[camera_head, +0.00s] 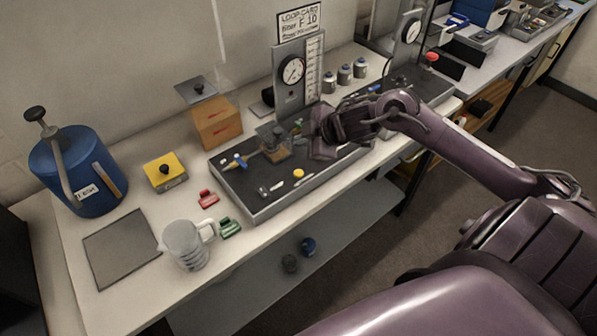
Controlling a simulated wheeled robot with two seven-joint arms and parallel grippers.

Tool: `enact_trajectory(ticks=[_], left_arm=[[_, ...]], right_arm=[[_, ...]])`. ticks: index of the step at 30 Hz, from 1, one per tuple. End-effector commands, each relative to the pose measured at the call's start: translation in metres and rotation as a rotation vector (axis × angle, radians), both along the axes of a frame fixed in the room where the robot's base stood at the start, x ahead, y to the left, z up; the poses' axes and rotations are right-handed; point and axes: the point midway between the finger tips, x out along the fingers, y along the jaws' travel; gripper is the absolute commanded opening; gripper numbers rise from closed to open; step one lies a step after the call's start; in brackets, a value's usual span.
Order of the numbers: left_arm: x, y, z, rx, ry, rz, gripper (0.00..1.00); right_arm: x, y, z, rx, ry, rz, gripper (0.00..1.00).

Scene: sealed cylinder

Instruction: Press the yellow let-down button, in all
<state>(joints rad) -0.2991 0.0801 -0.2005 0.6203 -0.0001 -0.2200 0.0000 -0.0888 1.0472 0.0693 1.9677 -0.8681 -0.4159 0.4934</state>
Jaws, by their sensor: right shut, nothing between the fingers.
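A small round yellow button (298,174) sits on the front part of the dark-topped bench unit (262,212); I take it to be the let-down button. My right gripper (313,146) hangs over the same unit, behind and a little right of the yellow button and apart from it in the picture. Its fingers are dark and hard to make out, but it is shut and empty. Its height above the unit is hard to tell. My left gripper is not in view.
A gauge panel (289,92) stands behind the unit. A yellow box with a black knob (165,172), a blue tank (78,170), an orange-brown block (217,122) and a clear jug (187,245) stand to the left. Red (208,199) and green (230,228) clips lie in front.

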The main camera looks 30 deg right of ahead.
Motion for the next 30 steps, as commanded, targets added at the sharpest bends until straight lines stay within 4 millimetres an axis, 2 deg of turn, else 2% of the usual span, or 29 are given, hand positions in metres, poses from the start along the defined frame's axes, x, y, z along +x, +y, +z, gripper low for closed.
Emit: enact_trajectory(ticks=[8, 21, 30], left_arm=[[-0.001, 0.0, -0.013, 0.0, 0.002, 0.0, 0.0], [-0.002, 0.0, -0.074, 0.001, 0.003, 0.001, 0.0], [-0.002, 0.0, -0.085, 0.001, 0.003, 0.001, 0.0]], right_arm=[[0.0, 0.0, -0.012, 0.0, 0.0, 0.0, 0.0], [0.0, 0.0, -0.069, 0.0, -0.001, -0.001, 0.0], [0.0, 0.0, -0.089, 0.0, -0.001, -0.001, 0.0]])
